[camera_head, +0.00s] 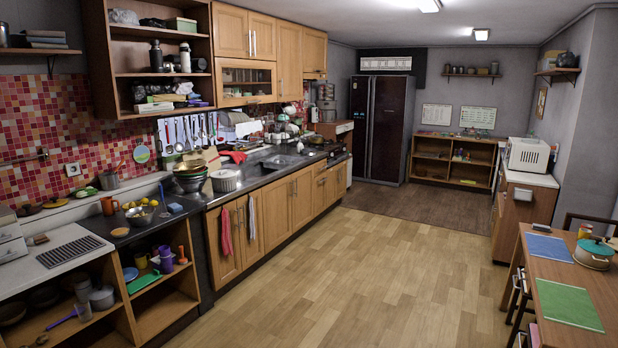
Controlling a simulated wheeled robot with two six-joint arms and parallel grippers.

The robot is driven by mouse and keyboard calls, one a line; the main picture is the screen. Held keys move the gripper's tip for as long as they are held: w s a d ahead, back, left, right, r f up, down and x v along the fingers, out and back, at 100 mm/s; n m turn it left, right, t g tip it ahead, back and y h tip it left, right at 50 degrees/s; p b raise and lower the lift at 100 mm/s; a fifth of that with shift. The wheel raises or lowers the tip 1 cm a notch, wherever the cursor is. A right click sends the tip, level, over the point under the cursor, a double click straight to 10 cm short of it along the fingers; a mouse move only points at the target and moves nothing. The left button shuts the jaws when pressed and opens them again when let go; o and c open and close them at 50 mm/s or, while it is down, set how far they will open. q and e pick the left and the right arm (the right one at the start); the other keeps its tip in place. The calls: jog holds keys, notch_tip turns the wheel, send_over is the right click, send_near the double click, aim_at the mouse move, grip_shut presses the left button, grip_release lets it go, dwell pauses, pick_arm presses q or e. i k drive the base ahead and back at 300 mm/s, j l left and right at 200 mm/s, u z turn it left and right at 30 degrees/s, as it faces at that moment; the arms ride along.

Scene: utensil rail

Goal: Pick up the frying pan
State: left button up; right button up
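I cannot pick out a frying pan for certain. A small dark, shallow round piece (28,210) lies on the left counter near the tiled wall, and a brownish one (55,203) lies beside it; either could be a pan or a dish, too small to tell. Dark cookware also sits on the lower left shelf (40,297), partly in shadow. Several utensils (190,131) hang from the rail on the back wall. Neither of my grippers is in view.
A table (560,300) with a lidded pot (593,254) stands at right. The wooden floor (360,270) between is clear.

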aim_at(305, 152)
jog(key=i, duration=4.7)
jog(key=i+j, duration=0.1)
jog(key=i, duration=2.25)
jog(key=l+z, duration=0.05)
jog(key=l, duration=0.05)
